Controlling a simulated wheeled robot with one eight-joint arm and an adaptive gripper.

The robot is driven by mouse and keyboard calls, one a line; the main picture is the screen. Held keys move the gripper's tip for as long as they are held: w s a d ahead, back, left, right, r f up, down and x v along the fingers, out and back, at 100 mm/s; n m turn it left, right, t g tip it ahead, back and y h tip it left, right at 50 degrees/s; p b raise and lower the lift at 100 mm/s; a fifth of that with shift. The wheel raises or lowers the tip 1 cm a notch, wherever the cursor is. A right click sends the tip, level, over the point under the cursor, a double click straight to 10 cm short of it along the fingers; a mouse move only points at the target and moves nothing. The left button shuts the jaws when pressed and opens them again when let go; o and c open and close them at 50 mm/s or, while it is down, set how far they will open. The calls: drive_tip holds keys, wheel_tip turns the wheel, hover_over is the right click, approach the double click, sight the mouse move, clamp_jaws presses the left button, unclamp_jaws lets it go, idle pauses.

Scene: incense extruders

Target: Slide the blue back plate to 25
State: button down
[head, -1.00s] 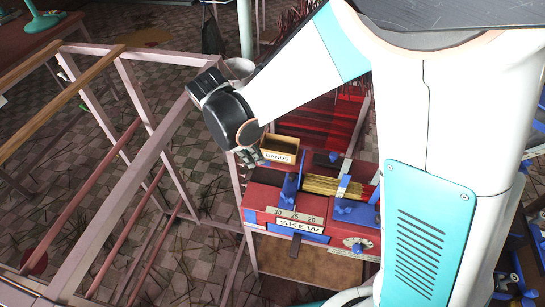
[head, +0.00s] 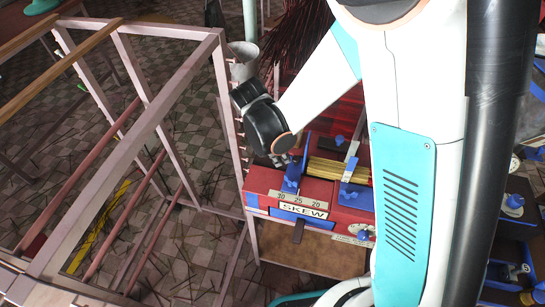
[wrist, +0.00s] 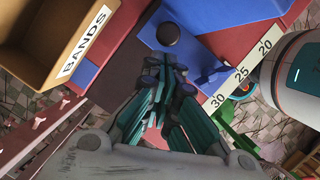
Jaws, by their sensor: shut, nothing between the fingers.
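The blue back plate (head: 291,179) stands upright on the red extruder bench, behind the white scale marked 30, 25, 20 (head: 298,200). In the head view its foot lies between 30 and 25. In the wrist view a blue pointer (wrist: 212,76) lies beside the scale (wrist: 242,75), close to 25; its exact reading is unclear. My gripper (head: 281,161) is shut and empty, just left of and behind the plate in the head view. In the wrist view my gripper (wrist: 166,72) overlaps the blue surface (wrist: 150,32); contact cannot be told.
The open BANDS box (wrist: 50,35) is close by at the upper left in the wrist view. A dark round knob (wrist: 168,34) is just ahead of the fingers. Yellow sticks (head: 325,168) lie right of the plate. A pale frame (head: 150,90) stands left.

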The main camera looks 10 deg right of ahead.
drive_tip(key=shift+d, duration=0.1)
drive_tip(key=shift+s+d+f+b, duration=0.15)
drive_tip(key=shift+d+b, duration=0.15)
drive_tip(key=shift+d, duration=0.35)
